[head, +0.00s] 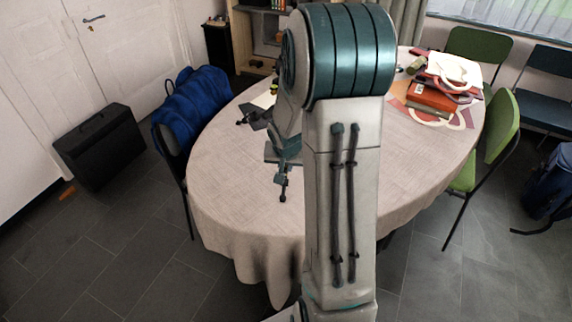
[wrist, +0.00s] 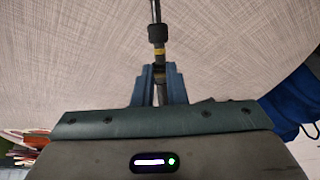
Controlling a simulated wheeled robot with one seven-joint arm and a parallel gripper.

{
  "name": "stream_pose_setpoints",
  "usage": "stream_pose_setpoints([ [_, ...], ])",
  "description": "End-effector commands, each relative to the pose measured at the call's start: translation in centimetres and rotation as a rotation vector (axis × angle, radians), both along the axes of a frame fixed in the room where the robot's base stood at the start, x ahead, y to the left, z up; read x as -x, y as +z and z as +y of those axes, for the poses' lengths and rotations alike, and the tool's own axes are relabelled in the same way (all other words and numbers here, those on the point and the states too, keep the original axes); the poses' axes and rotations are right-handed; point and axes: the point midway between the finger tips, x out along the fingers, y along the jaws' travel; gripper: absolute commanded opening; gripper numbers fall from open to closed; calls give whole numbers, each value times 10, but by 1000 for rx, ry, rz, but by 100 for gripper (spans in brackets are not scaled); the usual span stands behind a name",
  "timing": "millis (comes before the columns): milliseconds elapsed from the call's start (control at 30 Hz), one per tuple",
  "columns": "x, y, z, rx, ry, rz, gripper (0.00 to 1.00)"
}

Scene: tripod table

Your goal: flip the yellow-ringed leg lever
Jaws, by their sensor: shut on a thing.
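A thin dark tripod leg (wrist: 156,12) runs from the top of the wrist view down toward my gripper. It has a black collar (wrist: 157,33) and a yellow ring (wrist: 159,51) just below it. My gripper (wrist: 158,72) is shut on a dark grey part of this leg, just below the yellow ring. Whether that part is the lever or the leg tube, I cannot tell. In the head view a dark leg end (head: 283,188) shows just beyond my gripper, over the tablecloth. My arm hides most of the tripod there.
The oval table (head: 225,185) has a pale cloth. Another dark piece of equipment (head: 250,115) lies at its left. Books (head: 430,97) lie at the far right. A chair with a blue jacket (head: 195,105) stands at the left edge. The near left tabletop is clear.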

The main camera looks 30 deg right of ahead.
Motion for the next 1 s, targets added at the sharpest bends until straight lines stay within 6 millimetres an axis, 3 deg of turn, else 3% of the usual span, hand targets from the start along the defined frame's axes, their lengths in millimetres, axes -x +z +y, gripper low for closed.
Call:
stream_pose_setpoints([
  [1000, -4, 9, -3, 1, -1, -4, 4],
])
